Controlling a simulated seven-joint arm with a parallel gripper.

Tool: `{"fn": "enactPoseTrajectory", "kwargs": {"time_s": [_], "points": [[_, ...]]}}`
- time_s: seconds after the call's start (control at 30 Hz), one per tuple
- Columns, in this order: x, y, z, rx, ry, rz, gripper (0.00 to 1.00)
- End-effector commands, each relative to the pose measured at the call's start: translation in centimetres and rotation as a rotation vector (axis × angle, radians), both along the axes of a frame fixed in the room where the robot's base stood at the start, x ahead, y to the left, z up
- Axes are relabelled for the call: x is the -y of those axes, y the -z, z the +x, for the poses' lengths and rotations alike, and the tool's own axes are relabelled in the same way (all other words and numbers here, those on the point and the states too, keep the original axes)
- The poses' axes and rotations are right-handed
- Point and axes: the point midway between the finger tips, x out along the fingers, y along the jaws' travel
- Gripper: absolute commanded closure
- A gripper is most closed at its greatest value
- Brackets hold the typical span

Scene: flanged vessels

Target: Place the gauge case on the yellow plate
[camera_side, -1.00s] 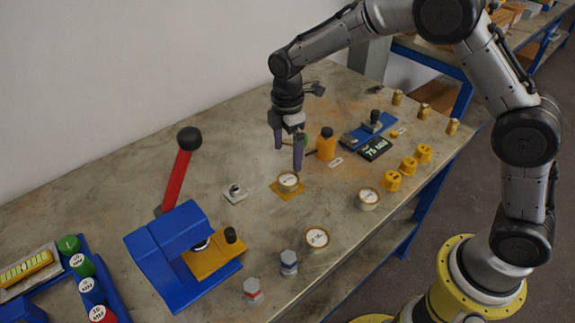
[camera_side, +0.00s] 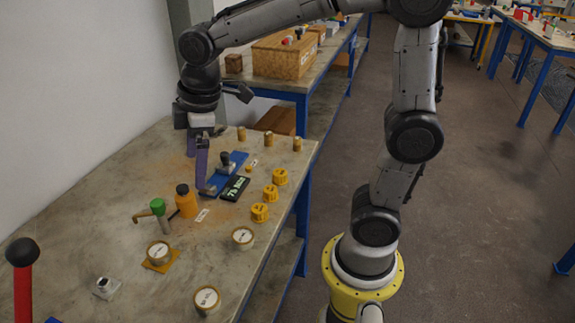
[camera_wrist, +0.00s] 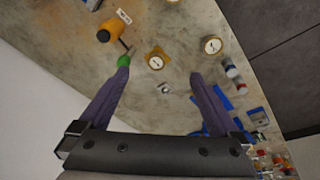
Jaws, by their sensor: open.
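A round brass gauge case (camera_side: 159,250) with a white dial lies on a small yellow plate (camera_side: 174,262). In the wrist view, the gauge case (camera_wrist: 156,61) shows with the yellow plate's corners around it. My gripper (camera_side: 198,172) is open, with its purple fingers apart and nothing between them. It is above the table, well apart from the gauge case, over the area near the blue plate. Two similar round cases lie loose, one to the right (camera_side: 243,236) and one near the front (camera_side: 207,298).
A blue plate with a black knob (camera_side: 225,162), a black display (camera_side: 235,189) and several yellow caps (camera_side: 271,193) lie further back. A red lever with a black ball (camera_side: 22,252) rises at left.

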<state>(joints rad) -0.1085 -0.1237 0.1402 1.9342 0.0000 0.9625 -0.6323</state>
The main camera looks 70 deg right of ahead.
Motion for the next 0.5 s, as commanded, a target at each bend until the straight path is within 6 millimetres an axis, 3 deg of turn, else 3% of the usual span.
{"fn": "enactPoseTrajectory", "kwargs": {"time_s": [0.1, 0.3, 0.5], "points": [[1.5, -1.7, -5.2, 0.073, 0.190, 0.050, 0.02], [3.0, -1.7, -12.6, 0.175, 0.486, 0.150, 0.02], [3.6, -0.4, -16.5, 0.234, 0.661, 0.222, 0.02]]}}
